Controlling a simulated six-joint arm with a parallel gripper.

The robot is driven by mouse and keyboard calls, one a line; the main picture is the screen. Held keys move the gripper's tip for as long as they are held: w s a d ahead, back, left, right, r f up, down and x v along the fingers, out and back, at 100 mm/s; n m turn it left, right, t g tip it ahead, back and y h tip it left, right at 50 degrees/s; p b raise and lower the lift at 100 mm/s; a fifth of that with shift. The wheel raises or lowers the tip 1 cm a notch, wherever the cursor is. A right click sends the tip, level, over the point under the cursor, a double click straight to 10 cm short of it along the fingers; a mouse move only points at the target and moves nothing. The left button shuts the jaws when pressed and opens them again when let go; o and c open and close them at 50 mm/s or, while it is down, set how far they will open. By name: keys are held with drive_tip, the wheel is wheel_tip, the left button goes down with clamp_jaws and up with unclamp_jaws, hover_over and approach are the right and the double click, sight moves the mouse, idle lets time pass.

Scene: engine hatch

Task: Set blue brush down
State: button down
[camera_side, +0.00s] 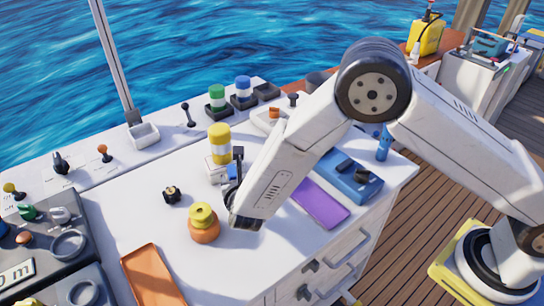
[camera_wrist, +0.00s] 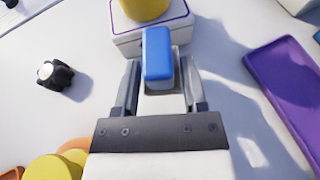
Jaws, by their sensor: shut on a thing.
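The blue brush (camera_wrist: 158,56) shows in the wrist view as a blue block between the two fingers of my gripper (camera_wrist: 160,88). My gripper is shut on it. In the side view, a small blue part of the brush (camera_side: 233,172) shows beside my gripper (camera_side: 238,185), low over the white counter (camera_side: 255,240). The brush's lower part is hidden, so I cannot tell whether it touches the counter. Just beyond it stands a white box with a purple edge (camera_wrist: 128,40), with a yellow cylinder (camera_side: 220,145) on top.
A purple tray (camera_side: 318,203) and a blue tray (camera_side: 343,172) lie to the right. An orange jar with a yellow lid (camera_side: 204,225) and a small black knob (camera_side: 172,194) stand to the left. An orange tray (camera_side: 152,275) lies at front left. Counter between them is bare.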

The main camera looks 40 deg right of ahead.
drive_tip(key=shift+w+f, duration=0.1)
drive_tip(key=shift+f, duration=1.5)
drive_tip(key=shift+f, duration=0.1)
drive_tip(key=shift+c, duration=0.7)
unclamp_jaws()
drive_tip(key=v, duration=1.2)
drive_tip(key=shift+a, duration=0.1)
